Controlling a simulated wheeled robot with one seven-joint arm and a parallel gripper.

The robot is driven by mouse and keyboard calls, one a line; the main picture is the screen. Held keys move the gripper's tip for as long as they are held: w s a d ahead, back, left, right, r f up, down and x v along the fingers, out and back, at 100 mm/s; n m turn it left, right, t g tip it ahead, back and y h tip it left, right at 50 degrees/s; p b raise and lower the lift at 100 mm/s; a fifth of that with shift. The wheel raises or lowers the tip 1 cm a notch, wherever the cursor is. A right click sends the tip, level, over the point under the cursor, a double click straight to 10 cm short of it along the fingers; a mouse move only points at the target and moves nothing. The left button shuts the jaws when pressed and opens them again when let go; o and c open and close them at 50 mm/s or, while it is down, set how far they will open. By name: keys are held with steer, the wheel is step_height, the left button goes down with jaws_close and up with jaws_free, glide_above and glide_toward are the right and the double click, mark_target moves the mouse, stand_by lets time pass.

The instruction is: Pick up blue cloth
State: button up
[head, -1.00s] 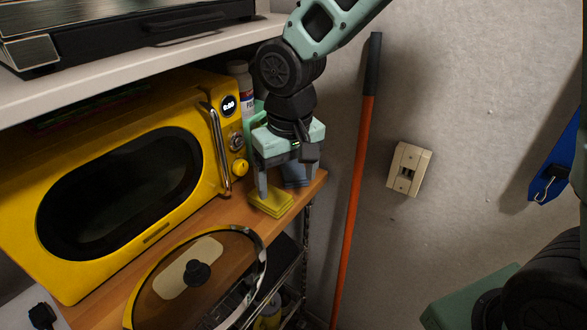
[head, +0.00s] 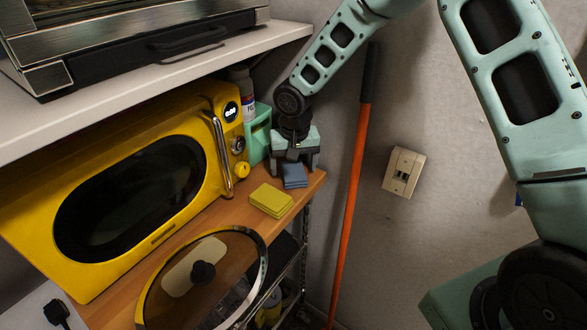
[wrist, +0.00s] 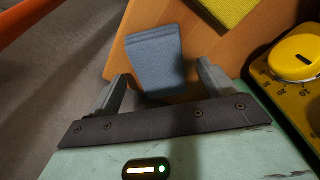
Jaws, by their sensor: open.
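The blue cloth (head: 294,175) is a folded grey-blue stack on the wooden shelf near its right end, behind the yellow cloth. In the wrist view the blue cloth (wrist: 157,60) lies ahead of and between my two fingers. My gripper (head: 294,170) is open over the far end of the blue cloth, one finger to each side. In the wrist view my gripper (wrist: 160,85) has a gap between each finger and the cloth, and nothing is held. How high the fingertips are above the shelf is hard to tell.
A folded yellow cloth (head: 271,200) lies in front of the blue one. The yellow microwave (head: 130,190) stands to the left, with a green container (head: 258,135) behind. An orange-handled pole (head: 353,200) stands to the right, past the shelf edge.

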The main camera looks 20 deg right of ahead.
mark_target(294, 171)
steer(key=shift+f, duration=0.65)
steer(key=c, duration=1.1)
steer(key=shift+c, duration=0.2)
steer(key=shift+r, duration=0.1)
steer(key=shift+s+r+b, duration=0.1)
steer(key=shift+b, duration=0.45)
step_height(294, 171, up, 6)
steer(key=shift+b, duration=1.2)
steer(key=s+a+b, duration=0.2)
steer(key=s+b, duration=0.1)
steer(key=s, duration=0.6)
steer(key=s+a+b, duration=0.3)
steer(key=s, duration=0.7)
steer(key=shift+r+b, duration=0.3)
steer(key=shift+s, duration=0.1)
